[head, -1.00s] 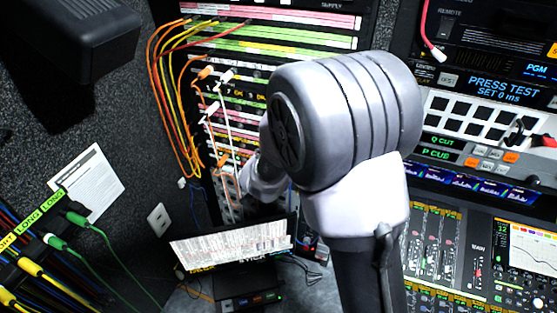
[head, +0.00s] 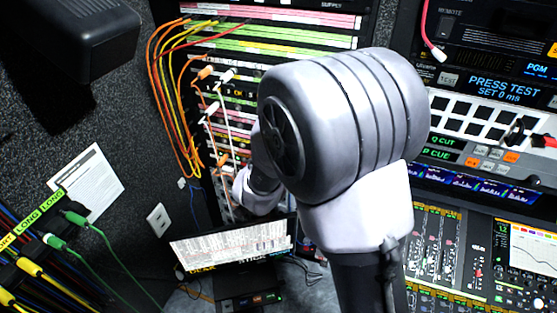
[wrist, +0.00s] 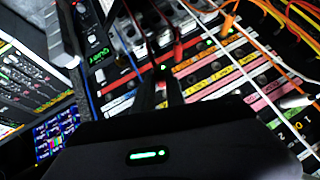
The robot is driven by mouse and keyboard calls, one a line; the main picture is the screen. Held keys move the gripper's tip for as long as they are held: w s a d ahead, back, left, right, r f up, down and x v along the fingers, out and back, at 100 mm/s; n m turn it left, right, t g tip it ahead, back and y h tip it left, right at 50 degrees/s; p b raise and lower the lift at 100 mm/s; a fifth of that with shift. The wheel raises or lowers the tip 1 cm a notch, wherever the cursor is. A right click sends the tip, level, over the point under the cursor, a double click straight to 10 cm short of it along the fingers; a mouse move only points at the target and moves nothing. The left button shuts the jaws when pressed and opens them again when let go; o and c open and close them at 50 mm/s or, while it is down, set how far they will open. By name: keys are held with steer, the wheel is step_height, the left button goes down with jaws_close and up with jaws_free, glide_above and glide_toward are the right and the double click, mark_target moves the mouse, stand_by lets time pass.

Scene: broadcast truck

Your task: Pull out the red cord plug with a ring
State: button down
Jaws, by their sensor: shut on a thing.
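In the wrist view, my gripper (wrist: 160,100) is shut, and a small red part (wrist: 160,88) shows between its dark fingertips. It looks like part of the red cord plug, but its ring cannot be made out. The fingers are in front of a patch panel with rows of coloured label strips (wrist: 228,62). A dark red plug with a cord (wrist: 178,48) stands in the panel just beyond the fingertips. In the head view, my arm hides the gripper and whatever it holds.
White and orange cords (wrist: 240,62) cross the panel close to the gripper. In the head view, orange and yellow cords (head: 155,80) loop left of the rack. An open laptop (head: 232,243) stands below my arm. A mixing console (head: 440,250) is at right.

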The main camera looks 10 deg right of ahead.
steer(key=shift+s+a, duration=0.25)
steer(key=shift+s, duration=0.1)
steer(key=shift+s+a, duration=0.4)
steer(key=shift+s, duration=0.2)
steer(key=shift+s+a, duration=0.4)
steer(key=shift+s, duration=0.2)
steer(key=shift+a, duration=0.1)
